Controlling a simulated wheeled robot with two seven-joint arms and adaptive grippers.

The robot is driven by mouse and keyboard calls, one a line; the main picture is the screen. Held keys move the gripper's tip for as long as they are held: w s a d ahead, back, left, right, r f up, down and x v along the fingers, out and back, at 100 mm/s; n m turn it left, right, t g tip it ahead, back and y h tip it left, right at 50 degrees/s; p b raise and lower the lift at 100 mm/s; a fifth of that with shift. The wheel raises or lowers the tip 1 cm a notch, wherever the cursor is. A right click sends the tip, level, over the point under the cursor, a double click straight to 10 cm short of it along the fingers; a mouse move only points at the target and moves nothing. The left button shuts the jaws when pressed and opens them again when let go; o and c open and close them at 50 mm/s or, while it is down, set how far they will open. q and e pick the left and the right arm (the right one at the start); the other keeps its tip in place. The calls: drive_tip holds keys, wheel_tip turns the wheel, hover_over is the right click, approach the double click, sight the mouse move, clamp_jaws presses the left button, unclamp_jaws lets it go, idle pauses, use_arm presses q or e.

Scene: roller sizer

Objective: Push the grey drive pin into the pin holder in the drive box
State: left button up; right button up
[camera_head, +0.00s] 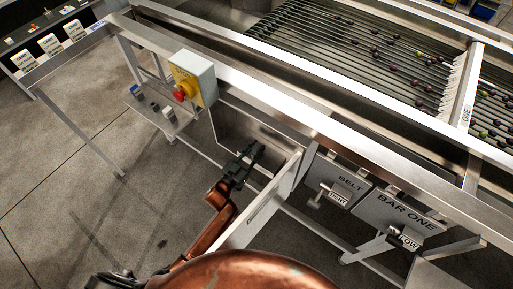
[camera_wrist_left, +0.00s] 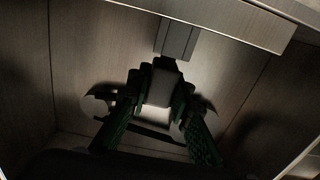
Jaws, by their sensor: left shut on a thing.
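My left gripper (camera_head: 251,157) reaches into the open drive box (camera_head: 229,122) under the machine's front rail. In the left wrist view, its dark green fingers (camera_wrist_left: 161,88) are shut on a pale grey piece (camera_wrist_left: 162,80), which looks like the drive pin. A grey block (camera_wrist_left: 176,39), perhaps the pin holder, is just beyond the fingertips. I cannot tell whether the pin touches it or is inside it. Two round pale discs (camera_wrist_left: 95,106) show low behind the fingers. In the head view the pin is hidden by the gripper. My right gripper is not in view.
An open pale door panel (camera_head: 262,205) stands close to the right of my left arm. A control box with a red button (camera_head: 180,96) hangs at upper left. Floor is clear at left.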

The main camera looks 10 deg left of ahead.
use_arm(q)
drive_tip(key=shift+f, duration=0.55)
drive_tip(key=o, duration=1.1)
drive_tip(key=shift+c, duration=0.2)
drive_tip(key=v, duration=1.2)
